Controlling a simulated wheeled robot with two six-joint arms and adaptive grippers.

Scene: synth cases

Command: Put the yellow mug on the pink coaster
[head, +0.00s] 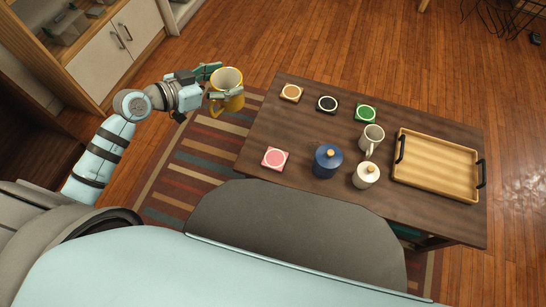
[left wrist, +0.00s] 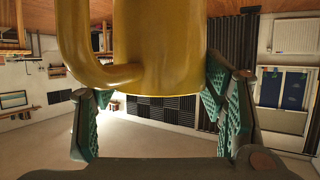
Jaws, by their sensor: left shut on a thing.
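The yellow mug (head: 227,84) is upright in my left gripper (head: 214,84), off the left edge of the table and above the striped rug. The gripper is shut on it. In the left wrist view the yellow mug (left wrist: 150,50) fills the top middle, between the green finger pads of my left gripper (left wrist: 160,110), with its handle on the left. The pink coaster (head: 275,158) lies bare near the left front of the table, to the right of and nearer than the mug. My right gripper is in neither view.
The dark wooden table (head: 310,135) also bears orange (head: 291,93), black (head: 327,104) and green (head: 366,113) coasters, a blue lidded pot (head: 327,162), a white lidded pot (head: 366,175), a pale mug (head: 371,139) and a wooden tray (head: 436,165). The pink coaster's surroundings are clear.

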